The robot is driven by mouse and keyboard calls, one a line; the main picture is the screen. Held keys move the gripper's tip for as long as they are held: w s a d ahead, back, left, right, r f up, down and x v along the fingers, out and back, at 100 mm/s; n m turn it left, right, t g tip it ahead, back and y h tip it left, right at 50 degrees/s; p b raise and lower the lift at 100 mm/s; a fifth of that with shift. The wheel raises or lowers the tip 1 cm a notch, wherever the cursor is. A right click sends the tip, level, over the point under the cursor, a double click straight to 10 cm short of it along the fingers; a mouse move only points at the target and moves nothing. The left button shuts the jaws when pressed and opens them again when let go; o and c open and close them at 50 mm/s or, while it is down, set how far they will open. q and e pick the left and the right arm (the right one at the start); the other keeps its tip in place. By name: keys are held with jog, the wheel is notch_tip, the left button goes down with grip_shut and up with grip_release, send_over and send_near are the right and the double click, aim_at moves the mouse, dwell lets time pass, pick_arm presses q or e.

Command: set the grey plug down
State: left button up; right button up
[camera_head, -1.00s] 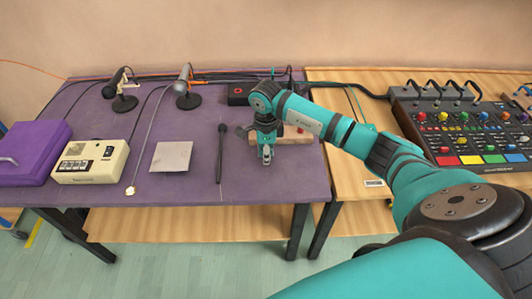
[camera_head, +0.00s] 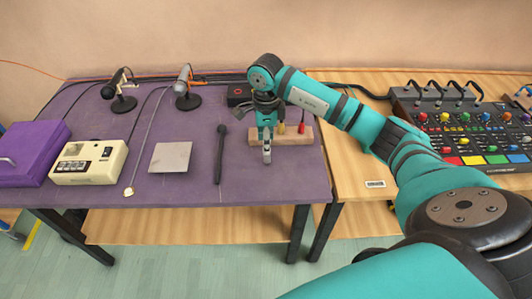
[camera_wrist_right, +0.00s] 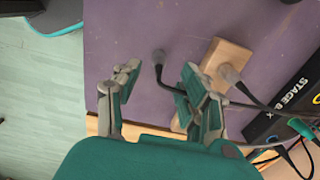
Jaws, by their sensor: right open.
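My right gripper (camera_head: 267,157) hangs fingers-down over the front of a wooden block (camera_head: 306,138) on the purple table. In the wrist view its fingers (camera_wrist_right: 160,90) are apart, with nothing gripped between them. That view shows a dark grey plug (camera_wrist_right: 230,74) with a black cable at the wooden block (camera_wrist_right: 228,50), beyond the right finger. A second dark rounded end with a thin lead (camera_wrist_right: 158,57) shows beyond the gap between the fingers. I cannot tell which is the grey plug. In the head view the gripper hides part of the block. My left gripper is out of view.
A yellow plug (camera_head: 281,128) and a red plug (camera_head: 302,127) stand at the block. A black mallet-like stick (camera_head: 220,155) and a grey square plate (camera_head: 171,157) lie to the left. Microphones and cables are behind. A mixer (camera_head: 470,135) stands on the right table.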

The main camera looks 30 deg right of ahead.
notch_tip(320, 180, up, 6)
jog(key=shift+f+b, duration=0.1)
jog(key=shift+b, duration=0.25)
